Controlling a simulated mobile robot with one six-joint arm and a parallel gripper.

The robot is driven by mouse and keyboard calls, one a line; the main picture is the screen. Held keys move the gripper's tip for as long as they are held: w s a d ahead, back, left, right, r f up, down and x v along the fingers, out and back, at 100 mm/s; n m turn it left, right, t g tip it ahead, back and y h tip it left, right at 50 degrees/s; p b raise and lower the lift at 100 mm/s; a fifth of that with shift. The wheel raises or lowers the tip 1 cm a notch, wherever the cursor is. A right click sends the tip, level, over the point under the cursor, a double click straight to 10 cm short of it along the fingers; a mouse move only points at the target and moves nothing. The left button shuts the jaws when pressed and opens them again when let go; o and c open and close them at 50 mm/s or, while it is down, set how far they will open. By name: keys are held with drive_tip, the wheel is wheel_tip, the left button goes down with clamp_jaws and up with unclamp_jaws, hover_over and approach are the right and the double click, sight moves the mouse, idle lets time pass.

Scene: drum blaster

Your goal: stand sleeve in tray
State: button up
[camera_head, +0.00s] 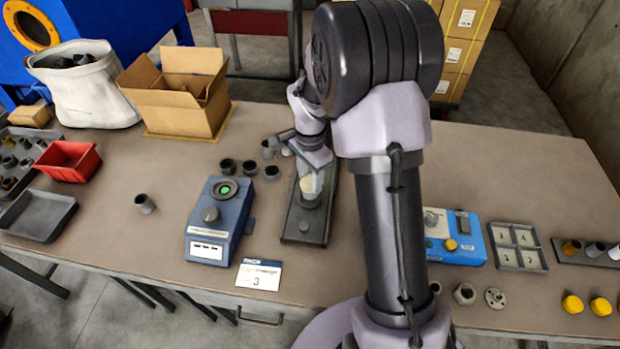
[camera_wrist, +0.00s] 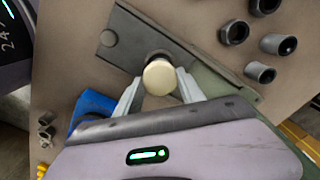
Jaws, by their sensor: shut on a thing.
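My gripper (camera_head: 312,182) is shut on a cream-topped knob (camera_head: 308,184) that stands on a long dark fixture plate (camera_head: 304,226). The knob shows between both fingers in the wrist view (camera_wrist: 159,76). Several dark grey sleeves stand just left of the fixture, one of them a short wide sleeve (camera_head: 249,168). They also show at upper right in the wrist view, one with its bore visible (camera_wrist: 286,46). Another grey sleeve (camera_head: 145,204) is apart at the left; I cannot tell whether it is tilted. An empty-looking dark grey tray (camera_head: 38,238) lies at the far left.
A blue device with a dial (camera_head: 212,225) stands left of the fixture, with a card (camera_head: 258,275) in front. A red bin (camera_head: 68,161), an open carton (camera_head: 178,95) and a white sack (camera_head: 85,90) stand at the left. A four-compartment tray (camera_head: 517,247) lies at the right.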

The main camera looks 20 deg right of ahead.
sight(310, 181)
wheel_tip(310, 181, up, 12)
drive_tip(key=p, duration=0.8)
drive_tip(key=shift+r, duration=0.1)
